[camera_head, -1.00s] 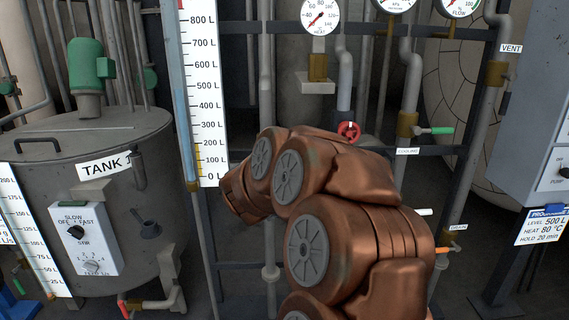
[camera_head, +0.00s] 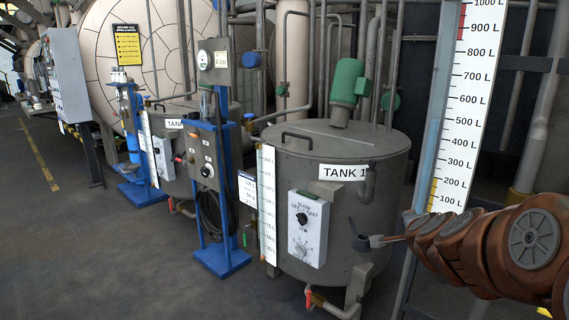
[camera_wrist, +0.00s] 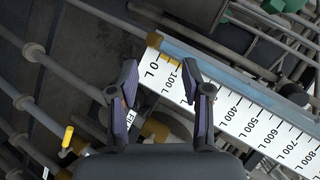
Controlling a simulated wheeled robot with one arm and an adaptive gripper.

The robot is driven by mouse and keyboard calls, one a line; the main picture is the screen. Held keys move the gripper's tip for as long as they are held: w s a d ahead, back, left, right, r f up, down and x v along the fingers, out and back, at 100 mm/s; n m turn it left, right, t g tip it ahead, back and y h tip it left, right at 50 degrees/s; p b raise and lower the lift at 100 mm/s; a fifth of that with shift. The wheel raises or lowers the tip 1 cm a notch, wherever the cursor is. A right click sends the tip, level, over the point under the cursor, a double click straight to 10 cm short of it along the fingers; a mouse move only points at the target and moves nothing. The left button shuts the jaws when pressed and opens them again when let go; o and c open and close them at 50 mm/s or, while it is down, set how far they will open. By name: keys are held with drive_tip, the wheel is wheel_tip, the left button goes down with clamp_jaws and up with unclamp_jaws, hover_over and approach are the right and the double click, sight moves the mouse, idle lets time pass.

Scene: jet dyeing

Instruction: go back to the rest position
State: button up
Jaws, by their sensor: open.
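My gripper (camera_wrist: 159,84) is open and empty in the wrist view, its two dark fingers spread apart. Behind them is a white level scale (camera_wrist: 240,115) marked from 0 L upward; I cannot tell the exact gap between. In the head view my copper-coloured arm reaches in from the lower right edge. Its far end points left, in front of the lower part of the level scale (camera_head: 471,100). The gripper is small and hard to make out there, close to the right side of Tank 1 (camera_head: 335,220).
Tank 1 carries a white switch box (camera_head: 308,228) and a drain valve with a red handle (camera_head: 309,297). A blue-framed control stand (camera_head: 222,262) stands left of it. Open grey floor (camera_head: 90,250) spreads at the left.

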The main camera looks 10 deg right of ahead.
drive_tip(key=s+a+f+n+g+y, duration=0.1)
drive_tip(key=s+a+f+n+y, duration=0.15)
drive_tip(key=a, duration=0.45)
drive_tip(key=s+a+f+n+g+y, duration=0.2)
drive_tip(key=s+a+f+n, duration=0.15)
drive_tip(key=a, duration=0.35)
drive_tip(key=s+a+f+n+g+y, duration=0.1)
drive_tip(key=s+a+f+n+y, duration=0.2)
drive_tip(key=a, duration=0.4)
drive_tip(key=s+a+f+n+g, duration=0.2)
drive_tip(key=s+n+g, duration=0.2)
drive_tip(key=s, duration=0.5)
drive_tip(key=s+a+f+n+g, duration=0.2)
drive_tip(key=s+f+n+g, duration=0.15)
drive_tip(key=s, duration=0.45)
drive_tip(key=s+d+n+g+h, duration=0.2)
drive_tip(key=s+n+g, duration=0.1)
drive_tip(key=s, duration=0.6)
drive_tip(key=s+p+v, duration=0.2)
drive_tip(key=p+v, duration=0.7)
drive_tip(key=v, duration=0.1)
drive_tip(key=s+r+p+v, duration=0.1)
drive_tip(key=s+p+v, duration=0.1)
drive_tip(key=p+v, duration=0.7)
drive_tip(key=shift+s+r+t, duration=0.3)
drive_tip(key=shift+r+t, duration=0.15)
drive_tip(key=shift+r, duration=0.05)
drive_tip(key=shift+d+m, duration=0.1)
drive_tip(key=shift+m, duration=0.15)
